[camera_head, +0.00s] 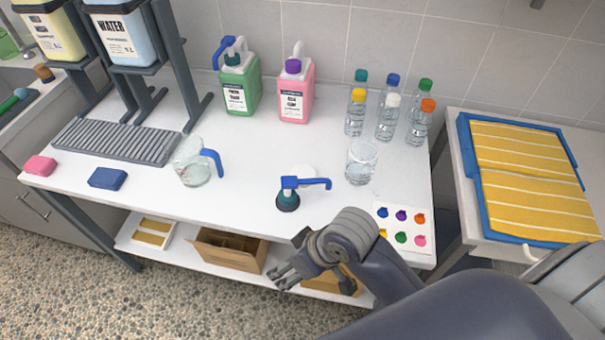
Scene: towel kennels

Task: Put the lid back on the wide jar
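A clear wide jar (361,165) stands upright on the white table, right of the middle, with its top uncovered. A white round disc (304,171), which looks like the lid, lies flat on the table to the left of the jar. A blue pump handle partly hides it. My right gripper (277,279) is in front of the table's front edge, apart from the jar and the disc. Its fingers look apart with nothing between them. My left gripper is out of view.
A teal pump with a blue handle (288,198) stands just in front of the disc. A pitcher (192,165) is left. Capped bottles (387,117) stand behind the jar. A card with coloured dots (402,223) lies in front. The table between pitcher and pump is clear.

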